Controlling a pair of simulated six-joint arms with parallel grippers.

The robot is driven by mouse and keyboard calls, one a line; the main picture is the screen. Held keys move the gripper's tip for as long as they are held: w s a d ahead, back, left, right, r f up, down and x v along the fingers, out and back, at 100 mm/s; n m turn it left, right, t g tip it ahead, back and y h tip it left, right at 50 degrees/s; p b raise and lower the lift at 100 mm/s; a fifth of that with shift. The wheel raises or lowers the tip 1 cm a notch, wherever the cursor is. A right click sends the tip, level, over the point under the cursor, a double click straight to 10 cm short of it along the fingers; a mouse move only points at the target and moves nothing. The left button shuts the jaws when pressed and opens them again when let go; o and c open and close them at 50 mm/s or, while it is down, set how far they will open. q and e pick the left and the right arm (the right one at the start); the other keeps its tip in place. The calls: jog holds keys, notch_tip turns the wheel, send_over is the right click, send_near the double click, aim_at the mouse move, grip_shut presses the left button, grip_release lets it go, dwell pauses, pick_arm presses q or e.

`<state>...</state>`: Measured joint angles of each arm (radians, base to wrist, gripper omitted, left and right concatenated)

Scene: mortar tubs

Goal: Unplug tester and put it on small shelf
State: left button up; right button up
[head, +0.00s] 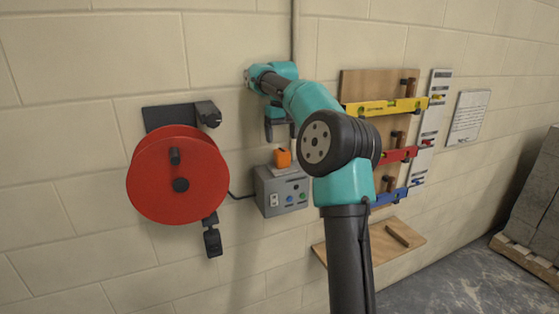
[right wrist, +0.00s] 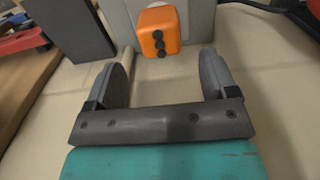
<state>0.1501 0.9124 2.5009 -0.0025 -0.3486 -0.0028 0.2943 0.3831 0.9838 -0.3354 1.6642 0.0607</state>
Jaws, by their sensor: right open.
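The orange tester (head: 282,158) sits at the top of the grey socket box (head: 283,190) on the wall. In the right wrist view the tester (right wrist: 158,30) is a rounded orange block with a row of dark dots, against a pale round socket. My right gripper (head: 280,131) points down just above the tester. Its two fingers (right wrist: 163,60) are apart and empty, and the tester lies ahead of the gap between them. The small wooden shelf (head: 408,240) is low on the wall at the right, partly hidden by my right arm. My left gripper is not in view.
A red cable reel (head: 150,180) hangs left of the box, its black cable (head: 240,196) running to it. A wooden board with yellow (head: 385,107), red and blue levels hangs at the right. A small wooden block (head: 398,234) is on the shelf.

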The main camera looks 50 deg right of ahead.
aim_at(282, 150)
jog(key=shift+f, duration=0.15)
jog(key=shift+f, duration=4.35)
jog(key=c, duration=1.3)
jog(key=shift+r, duration=3)
